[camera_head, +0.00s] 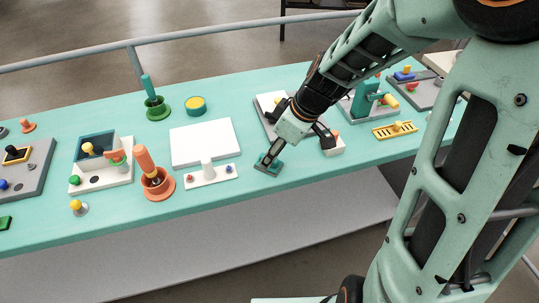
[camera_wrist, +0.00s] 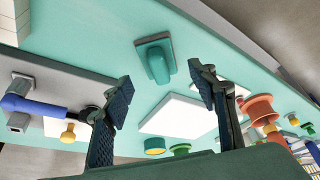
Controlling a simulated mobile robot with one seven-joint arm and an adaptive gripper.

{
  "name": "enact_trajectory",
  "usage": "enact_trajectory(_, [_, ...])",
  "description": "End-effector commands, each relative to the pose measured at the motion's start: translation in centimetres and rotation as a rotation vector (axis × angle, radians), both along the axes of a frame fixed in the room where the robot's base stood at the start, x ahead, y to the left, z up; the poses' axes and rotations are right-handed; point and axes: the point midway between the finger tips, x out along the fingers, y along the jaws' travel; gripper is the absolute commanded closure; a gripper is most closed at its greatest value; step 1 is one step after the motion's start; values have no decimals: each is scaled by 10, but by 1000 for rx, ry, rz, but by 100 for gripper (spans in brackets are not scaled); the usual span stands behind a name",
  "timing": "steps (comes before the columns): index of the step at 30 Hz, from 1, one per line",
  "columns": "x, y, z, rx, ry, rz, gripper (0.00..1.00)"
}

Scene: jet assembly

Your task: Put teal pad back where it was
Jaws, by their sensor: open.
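The teal pad (camera_head: 267,166) lies on the light teal table, near its front edge. It is a dark flat plate with a raised grip on top, and also shows in the wrist view (camera_wrist: 157,63). My gripper (camera_head: 298,152) is above the table beside the pad, with its left finger overlapping the pad in the head view. In the wrist view my gripper (camera_wrist: 161,78) has its two fingers wide apart and nothing between them. The pad shows beyond the fingertips, apparently not held. Whether a finger touches it I cannot tell.
A white board (camera_head: 205,142) and a white strip with pegs (camera_head: 211,174) lie left of the pad. An orange cup (camera_head: 158,182) stands further left. A yellow rack (camera_head: 395,131) lies to the right. Bare table shows around the pad.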

Motion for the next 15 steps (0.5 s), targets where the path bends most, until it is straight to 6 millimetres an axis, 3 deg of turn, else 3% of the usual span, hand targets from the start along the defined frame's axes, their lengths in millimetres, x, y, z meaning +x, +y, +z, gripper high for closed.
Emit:
enact_trajectory(6, [-7,-16,43,-2,-5,-3,47])
enact_trajectory(15, [-14,-27,74,-1,-2,-1,47])
